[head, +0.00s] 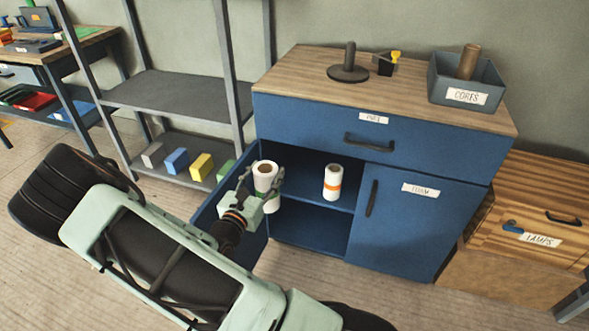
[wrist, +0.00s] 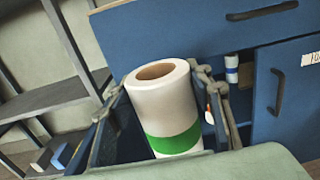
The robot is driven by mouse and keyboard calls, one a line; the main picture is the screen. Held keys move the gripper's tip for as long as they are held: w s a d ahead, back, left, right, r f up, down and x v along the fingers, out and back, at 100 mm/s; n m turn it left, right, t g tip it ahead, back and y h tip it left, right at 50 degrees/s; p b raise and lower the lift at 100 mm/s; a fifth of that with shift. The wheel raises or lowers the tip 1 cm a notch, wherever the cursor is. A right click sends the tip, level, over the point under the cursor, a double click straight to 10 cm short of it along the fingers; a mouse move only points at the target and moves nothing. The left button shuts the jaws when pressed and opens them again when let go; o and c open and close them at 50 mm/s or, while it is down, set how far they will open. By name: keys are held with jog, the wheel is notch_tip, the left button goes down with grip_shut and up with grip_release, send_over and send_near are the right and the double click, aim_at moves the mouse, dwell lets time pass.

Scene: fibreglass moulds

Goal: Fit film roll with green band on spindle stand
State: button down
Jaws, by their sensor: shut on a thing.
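The white film roll with the green band (wrist: 172,140) is held upright between the fingers of my gripper (head: 264,184). The roll also shows in the head view (head: 266,174), where its brown core opening faces up and the fingers hide part of its side. The gripper is shut on it, in front of the open cabinet. The spindle stand (head: 348,72), a dark round base with an upright post, stands on the wooden cabinet top, above and to the right of the gripper. Its post is bare.
A roll with an orange band (head: 332,184) stands on the cabinet shelf. A roll with a blue band (wrist: 232,68) shows inside in the wrist view. The cabinet's left door (head: 230,212) is open beside my gripper. A tape dispenser (head: 386,64) and cores bin (head: 466,96) stand on top.

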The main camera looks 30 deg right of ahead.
jog(key=s+a+r, duration=0.2)
jog(key=a+r, duration=0.2)
jog(key=a, duration=0.3)
jog(key=s+a+r, duration=0.2)
jog(key=a+r, duration=0.2)
jog(key=a, duration=0.3)
jog(key=shift+s, duration=0.25)
